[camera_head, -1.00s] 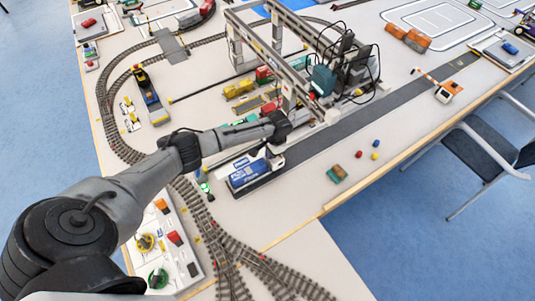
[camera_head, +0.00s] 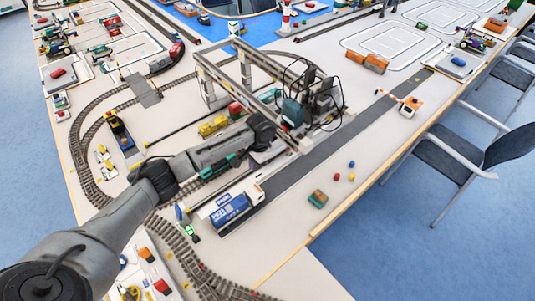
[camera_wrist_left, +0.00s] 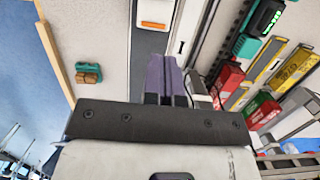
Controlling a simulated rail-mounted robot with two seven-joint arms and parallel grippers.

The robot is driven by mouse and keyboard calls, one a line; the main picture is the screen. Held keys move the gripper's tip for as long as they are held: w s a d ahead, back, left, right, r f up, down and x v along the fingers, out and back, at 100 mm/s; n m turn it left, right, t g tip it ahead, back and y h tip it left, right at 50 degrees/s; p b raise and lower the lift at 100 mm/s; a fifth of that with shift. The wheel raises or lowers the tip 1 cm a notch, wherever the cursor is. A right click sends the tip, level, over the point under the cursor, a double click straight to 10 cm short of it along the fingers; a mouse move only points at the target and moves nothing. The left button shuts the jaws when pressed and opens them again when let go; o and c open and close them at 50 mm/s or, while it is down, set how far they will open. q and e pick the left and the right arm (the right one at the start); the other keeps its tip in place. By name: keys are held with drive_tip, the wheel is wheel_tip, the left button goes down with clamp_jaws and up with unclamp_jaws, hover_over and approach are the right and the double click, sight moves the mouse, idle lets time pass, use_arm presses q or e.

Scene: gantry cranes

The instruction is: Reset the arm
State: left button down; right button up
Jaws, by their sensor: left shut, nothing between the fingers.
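My left arm (camera_head: 215,155) comes in from the lower left in the head view and reaches over the table. Its dark end is near the near legs of the gantry crane (camera_head: 240,50), above the container rows. My left gripper's fingers do not show clearly there. In the left wrist view the purple fingers of my left gripper (camera_wrist_left: 165,68) are together and empty, above the pale table. My right gripper is in neither view.
A blue and white truck (camera_head: 230,210) stands below the arm in the head view. A green and brown block (camera_head: 317,198) lies near the table's right edge. Curved track (camera_head: 88,150) runs on the left. Grey road (camera_head: 330,150) beside the crane is mostly clear.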

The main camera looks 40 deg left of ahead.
use_arm(q)
drive_tip(key=shift+r, duration=0.2)
drive_tip(key=w+d+r+m+t+y, duration=0.1)
drive_tip(key=w+d+r+m+t, duration=0.1)
drive_tip(key=d+r+t, duration=0.45)
drive_tip(key=w+d+r+m+t+y, duration=0.1)
drive_tip(key=w+d+r+m+t, duration=0.2)
drive_tip(key=r, duration=0.7)
drive_tip(key=s+d+f+n+t+h, duration=0.1)
drive_tip(key=s+d, duration=0.2)
drive_tip(key=s, duration=0.4)
drive_tip(key=s+d+f+n+t+h, duration=0.1)
drive_tip(key=s+d+f+t, duration=0.1)
drive_tip(key=s+d, duration=0.3)
drive_tip(key=s+f+n+g, duration=0.1)
drive_tip(key=s+f+g, duration=0.2)
drive_tip(key=s+f, duration=0.7)
drive_tip(key=s+f+n+g, duration=0.2)
drive_tip(key=s+f+g, duration=0.3)
drive_tip(key=s, duration=0.9)
wheel_tip(320, 180, up, 20)
drive_tip(key=t+p, duration=0.1)
drive_tip(key=p, duration=2)
drive_tip(key=shift+s+d+f+h, duration=0.15)
drive_tip(key=shift+s+d+h, duration=0.15)
drive_tip(key=shift+s+d, duration=0.05)
